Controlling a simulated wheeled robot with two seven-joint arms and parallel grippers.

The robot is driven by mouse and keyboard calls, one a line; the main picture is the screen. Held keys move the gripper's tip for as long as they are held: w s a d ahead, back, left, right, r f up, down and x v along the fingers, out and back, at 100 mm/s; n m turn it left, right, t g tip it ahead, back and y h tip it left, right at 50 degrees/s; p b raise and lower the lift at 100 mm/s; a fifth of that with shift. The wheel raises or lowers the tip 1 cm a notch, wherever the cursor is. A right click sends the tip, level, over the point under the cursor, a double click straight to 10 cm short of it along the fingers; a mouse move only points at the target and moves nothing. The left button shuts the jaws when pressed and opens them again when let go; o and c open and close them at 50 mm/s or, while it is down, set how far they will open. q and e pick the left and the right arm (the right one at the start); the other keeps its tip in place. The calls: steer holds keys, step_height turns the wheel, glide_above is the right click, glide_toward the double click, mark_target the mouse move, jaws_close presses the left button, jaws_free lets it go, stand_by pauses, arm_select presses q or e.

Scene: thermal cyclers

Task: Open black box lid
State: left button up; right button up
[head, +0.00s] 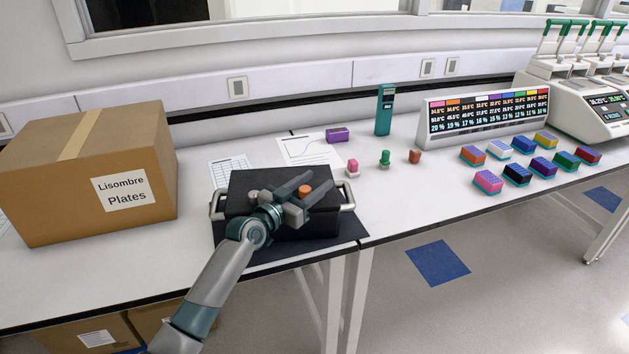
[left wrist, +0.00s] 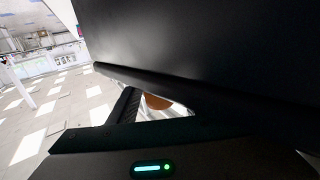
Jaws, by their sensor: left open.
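The black box (head: 322,222) stands on a dark mat (head: 345,228) on the bench, with a metal handle on each side. Its lid looks shut and has an orange knob (head: 304,189) on top. My left gripper (head: 314,186) is over the lid, open, with a finger on either side of the knob. I cannot tell whether the fingers touch it. In the left wrist view a large dark surface (left wrist: 210,50) fills the upper right, and an orange-brown round part (left wrist: 157,101) shows beside a finger. My right gripper is not in view.
A cardboard box (head: 60,190) labelled Lisombre Plates stands left of the black box. Papers (head: 308,150), a purple block (head: 337,135) and small coloured tubes (head: 385,158) lie behind and right. Coloured racks (head: 488,181), a display (head: 485,112) and thermal cyclers (head: 590,100) are farther right.

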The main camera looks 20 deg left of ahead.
arm_select(q)
steer(key=shift+w, duration=0.15)
jaws_close()
steer(key=shift+r, duration=0.1)
